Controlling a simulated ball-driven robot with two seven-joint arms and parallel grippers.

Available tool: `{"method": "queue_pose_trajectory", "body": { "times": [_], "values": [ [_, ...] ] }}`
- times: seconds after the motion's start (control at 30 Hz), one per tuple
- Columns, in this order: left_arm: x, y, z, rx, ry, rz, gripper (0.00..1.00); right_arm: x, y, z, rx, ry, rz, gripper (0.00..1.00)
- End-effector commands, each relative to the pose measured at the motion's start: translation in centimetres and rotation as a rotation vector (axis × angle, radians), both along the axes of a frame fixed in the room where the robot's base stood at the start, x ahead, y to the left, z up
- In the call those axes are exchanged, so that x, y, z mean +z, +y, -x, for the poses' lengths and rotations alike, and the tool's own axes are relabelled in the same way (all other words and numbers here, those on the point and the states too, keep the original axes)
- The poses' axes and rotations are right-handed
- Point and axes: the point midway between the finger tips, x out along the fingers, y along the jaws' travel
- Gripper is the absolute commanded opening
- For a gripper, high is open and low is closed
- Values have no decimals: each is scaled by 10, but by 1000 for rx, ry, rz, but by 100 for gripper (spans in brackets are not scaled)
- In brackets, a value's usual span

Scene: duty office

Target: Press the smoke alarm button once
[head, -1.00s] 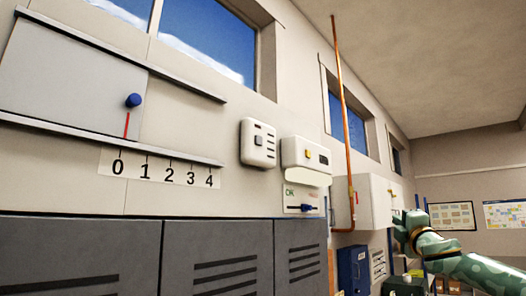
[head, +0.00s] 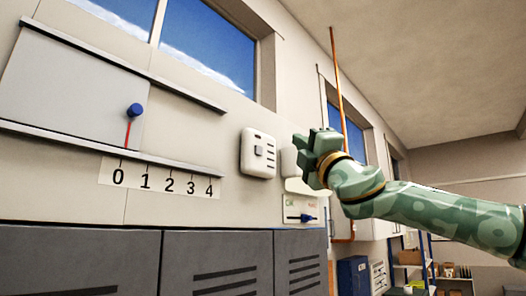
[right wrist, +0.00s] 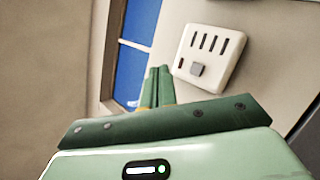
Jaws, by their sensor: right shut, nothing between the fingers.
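A white rounded wall box (head: 258,152) with dark slots, which looks like the smoke alarm, is fixed on the wall. My right gripper (head: 300,143) is just right of the box in the head view, shut and empty. In the right wrist view its fingers (right wrist: 158,73) are together, left of the box; I see no contact. My left gripper is not in view.
A second white box (head: 289,162) beside the alarm is mostly hidden by my right gripper. Grey lockers (head: 216,262) stand below. A sliding panel with a blue knob (head: 135,110) is at left.

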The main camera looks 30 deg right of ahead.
Motion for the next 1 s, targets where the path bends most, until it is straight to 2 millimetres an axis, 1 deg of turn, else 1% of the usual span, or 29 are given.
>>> {"method": "queue_pose_trajectory", "body": {
  "times": [0.1, 0.37, 0.5, 0.67, 0.93, 1.0],
  "values": [
    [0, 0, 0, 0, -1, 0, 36, 1, -5, 1, 2, -10, -35, 0],
    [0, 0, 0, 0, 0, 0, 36, 1, -6, 1, 3, -10, -37, 0],
    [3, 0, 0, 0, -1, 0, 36, 2, -4, -4, 2, -8, -36, 0],
    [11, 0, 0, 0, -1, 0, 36, 3, 2, -19, 2, -7, -36, 0],
    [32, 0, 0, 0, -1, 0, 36, 4, 17, -54, 4, -7, -36, 0],
    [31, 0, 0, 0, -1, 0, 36, 2, 21, -62, 3, -9, -35, 0]
  ]
}}
